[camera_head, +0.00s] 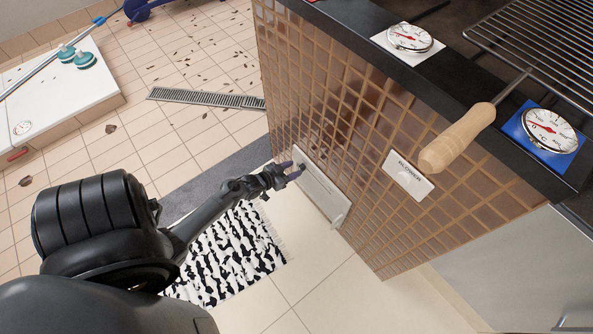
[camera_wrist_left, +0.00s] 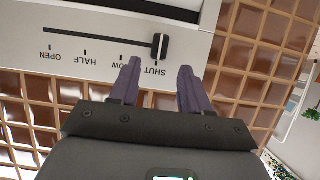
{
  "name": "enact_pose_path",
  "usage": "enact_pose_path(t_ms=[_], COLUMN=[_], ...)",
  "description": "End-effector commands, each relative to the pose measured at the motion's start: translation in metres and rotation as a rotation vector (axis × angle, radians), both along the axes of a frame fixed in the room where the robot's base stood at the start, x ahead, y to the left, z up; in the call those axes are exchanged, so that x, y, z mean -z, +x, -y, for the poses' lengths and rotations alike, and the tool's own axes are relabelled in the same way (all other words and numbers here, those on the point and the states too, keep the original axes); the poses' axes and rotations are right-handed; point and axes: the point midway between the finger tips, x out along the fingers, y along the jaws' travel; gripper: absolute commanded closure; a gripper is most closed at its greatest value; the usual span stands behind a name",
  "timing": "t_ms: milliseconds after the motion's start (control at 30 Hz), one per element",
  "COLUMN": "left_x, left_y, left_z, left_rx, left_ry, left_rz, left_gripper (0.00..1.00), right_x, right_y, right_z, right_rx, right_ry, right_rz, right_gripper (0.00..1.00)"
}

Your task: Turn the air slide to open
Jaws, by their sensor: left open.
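The air slide is a white panel (camera_head: 322,192) low on the brown tiled wall of the grill. In the left wrist view the panel (camera_wrist_left: 100,68) appears upside down, with a dark slot and the marks OPEN, HALF, LOW and SHUT. Its black knob (camera_wrist_left: 160,46) stands at the SHUT end. My left gripper (camera_head: 294,170) is in front of the panel's far end, fingers towards it. In the left wrist view the gripper (camera_wrist_left: 158,68) is open, and the knob shows just beyond the gap between its fingertips. I see no contact. My right gripper is not in view.
A dark counter edge (camera_head: 452,108) runs above the wall, with dials and a wooden handle (camera_head: 457,138) jutting over it. A white BLOWER plate (camera_head: 408,177) is on the wall. A black-and-white rug (camera_head: 235,258) lies below my left arm. The floor nearby is mostly clear.

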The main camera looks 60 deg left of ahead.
Motion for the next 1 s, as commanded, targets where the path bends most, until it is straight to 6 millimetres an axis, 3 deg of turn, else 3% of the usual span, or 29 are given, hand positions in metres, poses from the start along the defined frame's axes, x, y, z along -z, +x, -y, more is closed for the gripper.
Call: enact_pose_path(t_ms=[233, 633, 900, 1000], left_x=[0.011, 0.011, 0.011, 0.011], left_y=[0.022, 0.025, 0.025, 0.025], left_z=[-0.003, -0.004, -0.003, -0.003], left_rx=[0.0, 0.001, 0.001, 0.001], left_ry=[-0.001, -0.002, -0.001, -0.001], left_rz=[0.0, -0.002, -0.001, -0.001], left_gripper=[0.53, 0.55, 0.96, 1.0], right_x=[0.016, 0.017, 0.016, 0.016], right_y=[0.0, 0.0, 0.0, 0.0], right_z=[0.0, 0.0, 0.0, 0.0], right_rx=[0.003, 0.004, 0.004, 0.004], right_ry=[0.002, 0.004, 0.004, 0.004], right_rz=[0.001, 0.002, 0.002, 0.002], right_gripper=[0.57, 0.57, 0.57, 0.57])
